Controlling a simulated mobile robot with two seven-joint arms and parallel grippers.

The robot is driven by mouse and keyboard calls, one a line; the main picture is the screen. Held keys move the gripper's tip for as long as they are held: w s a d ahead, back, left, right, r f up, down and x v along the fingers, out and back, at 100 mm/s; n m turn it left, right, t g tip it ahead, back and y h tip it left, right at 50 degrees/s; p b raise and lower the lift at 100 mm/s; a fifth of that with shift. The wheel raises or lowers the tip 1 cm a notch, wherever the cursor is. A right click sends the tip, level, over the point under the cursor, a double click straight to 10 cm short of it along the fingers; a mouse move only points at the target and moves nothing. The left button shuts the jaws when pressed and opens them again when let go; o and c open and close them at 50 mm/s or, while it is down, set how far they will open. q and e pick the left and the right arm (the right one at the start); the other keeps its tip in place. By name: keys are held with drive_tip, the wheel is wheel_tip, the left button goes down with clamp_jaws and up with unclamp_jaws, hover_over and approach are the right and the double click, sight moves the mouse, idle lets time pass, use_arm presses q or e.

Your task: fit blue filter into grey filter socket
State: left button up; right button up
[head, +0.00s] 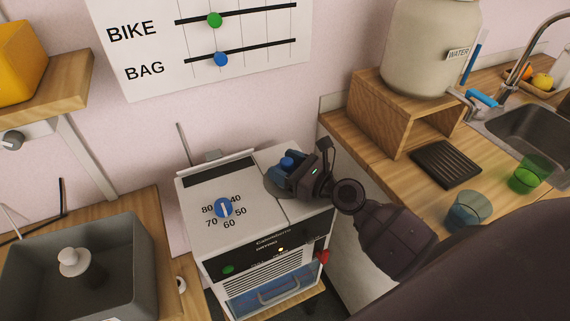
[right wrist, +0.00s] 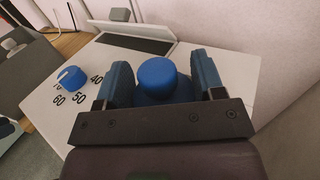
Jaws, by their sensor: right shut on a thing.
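The blue filter (head: 287,161), with a round knob on top, is at the right part of the white machine's top. In the right wrist view the filter (right wrist: 157,77) sits between my two fingers. My right gripper (head: 289,173) is shut on it from the right side. A dark grey rounded edge (head: 274,185) shows under and left of the filter and looks like the grey filter socket. The gripper covers most of it, so I cannot tell whether the filter is seated in it or just above. My left gripper is not in view.
The white machine (head: 200,187) carries a blue dial (head: 223,208) left of the gripper. A grey bin (head: 120,245) stands at left. At right are a wooden counter (head: 400,175), a wooden stand (head: 367,100) with a water jar (head: 425,45), and two glasses.

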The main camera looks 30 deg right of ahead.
drive_tip(key=shift+f, duration=0.1)
drive_tip(key=o, duration=1.3)
drive_tip(key=shift+s, duration=0.1)
drive_tip(key=shift+s+f, duration=0.1)
drive_tip(key=shift+s, duration=0.05)
drive_tip(key=b+v, duration=0.1)
drive_tip(key=v, duration=0.4)
drive_tip(key=shift+s+d+f, duration=0.1)
drive_tip(key=shift+s+d, duration=0.1)
drive_tip(key=shift+s, duration=0.15)
drive_tip(key=shift+s+d+b, duration=0.25)
drive_tip(key=shift+s+b, duration=0.15)
drive_tip(key=shift+s, duration=0.15)
